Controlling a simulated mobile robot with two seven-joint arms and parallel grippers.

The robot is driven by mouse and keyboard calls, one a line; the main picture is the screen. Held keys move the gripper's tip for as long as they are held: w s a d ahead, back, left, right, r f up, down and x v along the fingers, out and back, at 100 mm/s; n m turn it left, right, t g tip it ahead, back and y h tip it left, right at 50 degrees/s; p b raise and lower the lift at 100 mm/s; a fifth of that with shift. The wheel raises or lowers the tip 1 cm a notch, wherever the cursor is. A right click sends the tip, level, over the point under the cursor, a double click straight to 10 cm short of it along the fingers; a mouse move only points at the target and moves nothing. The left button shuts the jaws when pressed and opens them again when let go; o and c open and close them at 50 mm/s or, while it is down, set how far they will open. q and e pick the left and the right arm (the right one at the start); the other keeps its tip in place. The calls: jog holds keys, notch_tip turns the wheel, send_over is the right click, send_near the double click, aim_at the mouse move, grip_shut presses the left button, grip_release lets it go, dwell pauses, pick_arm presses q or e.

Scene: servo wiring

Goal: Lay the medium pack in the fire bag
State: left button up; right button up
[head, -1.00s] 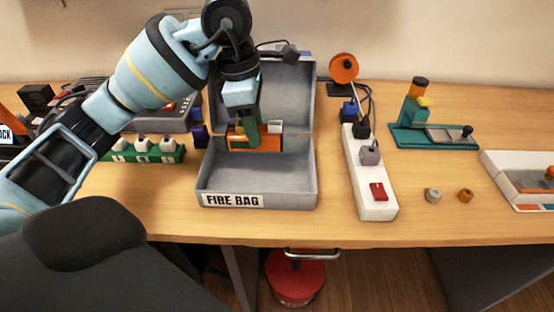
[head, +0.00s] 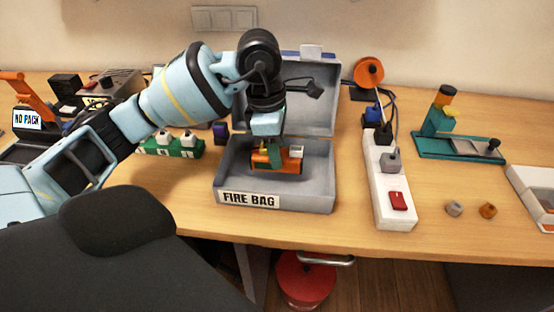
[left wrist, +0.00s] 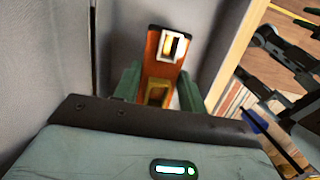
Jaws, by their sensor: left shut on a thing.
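The fire bag (head: 315,199) is a grey open box with its lid raised at the back and a "FIRE BAG" label on its front wall. My left gripper (head: 274,158) reaches down into it from above. It is shut on an orange pack (head: 290,161), with a white connector at the right end. The pack also shows in the left wrist view (left wrist: 153,68), between the green fingers. In the head view the pack is within the box walls, low over the floor; whether it touches the floor I cannot tell. My right gripper is not in view.
A white power strip (head: 386,190) with plugs and a red switch stands close to the right of the bag. A green block with white plugs (head: 175,147) is to the left. A teal fixture (head: 460,147) and two small knobs (head: 454,208) are further right.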

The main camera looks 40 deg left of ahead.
pick_arm(q)
jog(key=shift+f, duration=1.75)
jog(key=shift+f, duration=0.15)
jog(key=o, duration=1.3)
jog(key=r, duration=0.4)
jog(key=a+r, duration=0.1)
jog(key=r, duration=0.3)
jog(key=s+r, duration=0.1)
jog(key=r, duration=0.3)
jog(key=shift+a+p, duration=0.25)
jog(key=shift+p, duration=0.05)
